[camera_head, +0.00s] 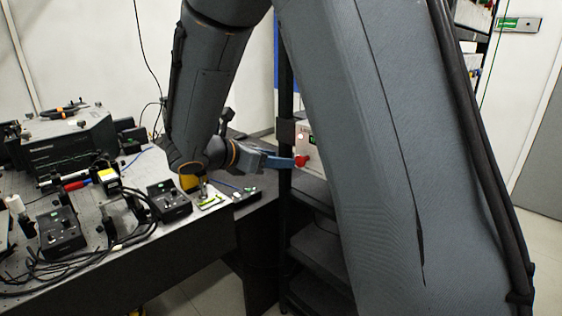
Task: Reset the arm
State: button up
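My arm fills the middle and right of the head view, with its dark grey links bending down over the bench. My gripper (280,162) is at the end of the arm, with blue fingers pointing right. The fingertips are beside a red button (301,160) on a pale box (308,143) mounted by a dark upright post. I cannot tell whether the fingers touch the button. The fingers are seen edge-on, so their gap does not show. No object is seen in them.
An optical bench (180,245) on the left carries a dark instrument (72,145), small black control boxes (62,232) and loose black cables (75,262). A dark shelf rack (318,250) stands right of the bench. Open floor (205,292) shows below.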

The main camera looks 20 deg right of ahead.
dwell(0.4)
jog(key=s+f+m+g+y, duration=0.55)
jog(key=s+f+m, duration=0.35)
jog(key=s, duration=0.4)
jog(key=s+a+f+m+t+y, duration=0.2)
jog(key=s+a+f+m+y, duration=0.3)
jog(key=m, duration=0.8)
jog(key=s+a+y, duration=0.1)
jog(key=a+y, duration=0.1)
jog(key=a, duration=0.1)
jog(key=shift+s+a+f, duration=0.2)
jog(key=shift+f, duration=0.15)
